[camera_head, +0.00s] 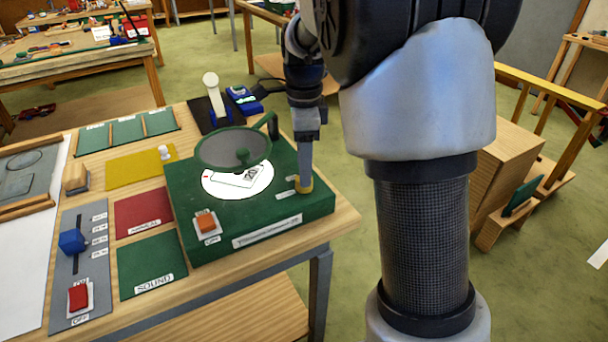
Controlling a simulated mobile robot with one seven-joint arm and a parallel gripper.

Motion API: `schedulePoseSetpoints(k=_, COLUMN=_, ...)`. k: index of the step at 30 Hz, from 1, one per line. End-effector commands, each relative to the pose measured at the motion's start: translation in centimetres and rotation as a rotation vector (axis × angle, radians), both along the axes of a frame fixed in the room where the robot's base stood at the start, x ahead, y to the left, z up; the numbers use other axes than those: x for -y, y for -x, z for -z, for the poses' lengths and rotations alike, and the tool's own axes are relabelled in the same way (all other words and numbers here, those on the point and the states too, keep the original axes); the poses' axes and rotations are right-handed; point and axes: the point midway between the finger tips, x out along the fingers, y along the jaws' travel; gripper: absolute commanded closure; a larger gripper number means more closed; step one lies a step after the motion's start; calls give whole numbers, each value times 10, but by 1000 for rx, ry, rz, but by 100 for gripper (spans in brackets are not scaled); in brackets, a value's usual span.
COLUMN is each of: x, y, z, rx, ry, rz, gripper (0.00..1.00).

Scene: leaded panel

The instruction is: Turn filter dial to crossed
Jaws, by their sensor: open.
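A green box (205,250) on the wooden table carries a lit white disc (212,187) with a small clear piece on it. A round grey filter (222,148) in a green frame stands over the disc. A small brass-coloured dial (304,187) sits at the box's right side, beside small white labels too small to read. My gripper (305,177) points down right over this dial, its fingertips at the dial's top. The jaws are open; I cannot tell whether the fingers touch the dial or reach around it.
An orange rocker switch (206,223) is on the box's front left. A grey panel (85,255) with a blue slider knob (72,241) and a red switch (79,297) lies left. Coloured mats, a white stand (212,88) and a blue tool (243,98) lie around the box.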

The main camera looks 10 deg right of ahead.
Motion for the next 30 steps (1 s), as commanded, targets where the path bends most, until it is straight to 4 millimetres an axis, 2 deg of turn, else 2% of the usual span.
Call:
schedulePoseSetpoints(k=1, x=0, y=0, z=8, rx=-1, ry=0, rz=0, gripper=49)
schedulePoseSetpoints(k=6, x=0, y=0, z=22, rx=0, ry=0, rz=0, gripper=49)
schedulePoseSetpoints(k=16, x=0, y=0, z=24, rx=1, ry=0, rz=0, gripper=49)
schedulePoseSetpoints(k=23, x=0, y=0, z=24, rx=1, ry=0, rz=0, gripper=88)
schedulePoseSetpoints(k=24, x=0, y=0, z=24, rx=1, ry=0, rz=0, gripper=90)
schedulePoseSetpoints(k=30, x=0, y=0, z=23, rx=1, ry=0, rz=-14, gripper=90)
